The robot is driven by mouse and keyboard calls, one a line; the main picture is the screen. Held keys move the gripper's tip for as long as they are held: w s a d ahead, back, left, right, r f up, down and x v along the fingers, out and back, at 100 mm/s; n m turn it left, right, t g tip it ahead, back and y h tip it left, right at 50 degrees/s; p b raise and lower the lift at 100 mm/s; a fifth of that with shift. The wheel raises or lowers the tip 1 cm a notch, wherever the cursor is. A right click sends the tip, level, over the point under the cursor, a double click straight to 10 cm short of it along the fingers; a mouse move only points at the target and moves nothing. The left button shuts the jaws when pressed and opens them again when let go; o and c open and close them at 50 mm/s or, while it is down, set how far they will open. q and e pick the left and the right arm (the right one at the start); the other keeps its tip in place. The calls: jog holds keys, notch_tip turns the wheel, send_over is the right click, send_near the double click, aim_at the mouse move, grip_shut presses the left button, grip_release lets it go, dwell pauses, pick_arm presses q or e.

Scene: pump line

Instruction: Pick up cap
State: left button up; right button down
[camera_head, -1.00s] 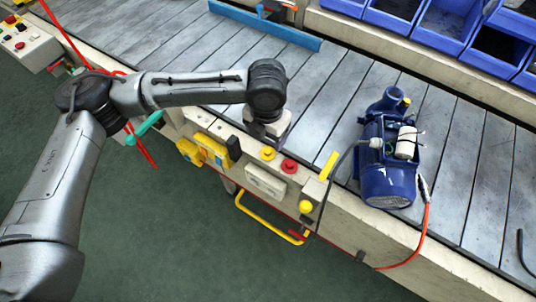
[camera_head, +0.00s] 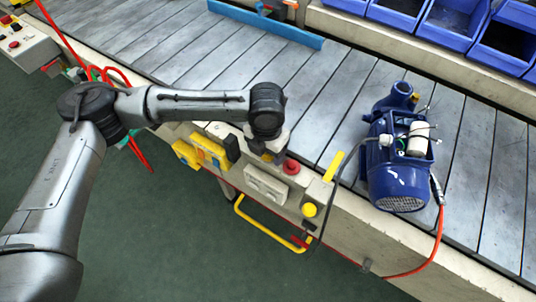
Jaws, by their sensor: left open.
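A blue pump (camera_head: 397,165) sits on the slatted conveyor at the right. A white cylinder (camera_head: 417,138), which looks like the cap, is in the open box on the pump's side, with thin wires around it. My left gripper (camera_head: 264,152) points down over the conveyor's near edge, above the control panel. It is well to the left of the pump and touches neither it nor the white cylinder. Its fingers are small and partly hidden by the wrist; it is open, and I see nothing held. My right gripper is out of view.
A black cable and a red hose (camera_head: 436,240) run from the pump. Blue bins (camera_head: 446,30) stand behind.

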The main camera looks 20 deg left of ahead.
pick_arm(q)
jog(key=c, duration=0.8)
jog(key=shift+r, duration=0.2)
jog(key=shift+c, duration=0.3)
